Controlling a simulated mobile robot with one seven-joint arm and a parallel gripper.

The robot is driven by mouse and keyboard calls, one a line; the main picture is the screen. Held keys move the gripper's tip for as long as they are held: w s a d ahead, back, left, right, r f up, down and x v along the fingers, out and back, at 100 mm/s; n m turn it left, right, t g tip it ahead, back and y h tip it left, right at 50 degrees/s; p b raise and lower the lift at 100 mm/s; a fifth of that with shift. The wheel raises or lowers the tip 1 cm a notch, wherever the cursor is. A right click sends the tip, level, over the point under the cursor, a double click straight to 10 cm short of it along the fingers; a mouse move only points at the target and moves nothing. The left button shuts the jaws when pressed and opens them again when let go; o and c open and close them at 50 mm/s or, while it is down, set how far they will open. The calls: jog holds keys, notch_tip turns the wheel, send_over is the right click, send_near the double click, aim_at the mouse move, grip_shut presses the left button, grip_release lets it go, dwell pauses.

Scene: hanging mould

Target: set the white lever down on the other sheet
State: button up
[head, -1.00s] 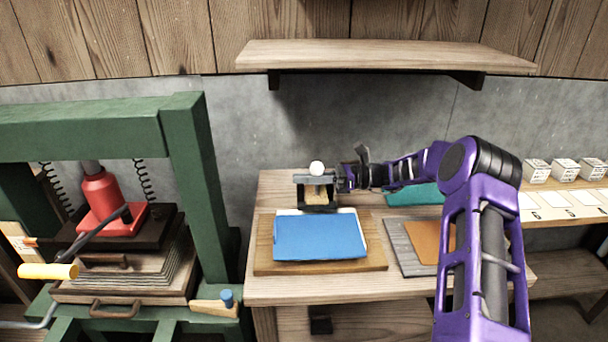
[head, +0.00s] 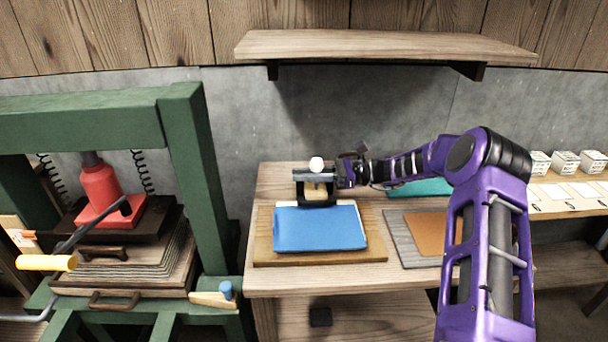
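A white round knob (head: 316,164), which seems to be the white lever's end, sits above a small dark-framed device (head: 317,199) at the back left of the workbench. My gripper (head: 343,171) is at the device's right side, just right of the knob. Its fingers are too small and dark to tell whether they touch or hold anything. A blue sheet (head: 318,229) lies in front of the device on a wooden board (head: 375,250). An orange-brown sheet (head: 428,232) lies on a grey board (head: 400,240) to the right, partly behind my arm.
A teal sheet (head: 422,187) lies at the back, partly under my arm. A green press (head: 205,170) with a yellow-handled lever (head: 45,263) stands left. A wooden shelf (head: 385,48) hangs above. Small white boxes (head: 565,162) stand on the right bench.

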jog(key=shift+o, duration=1.3)
jog(key=d, duration=1.7)
jog(key=shift+d, duration=0.25)
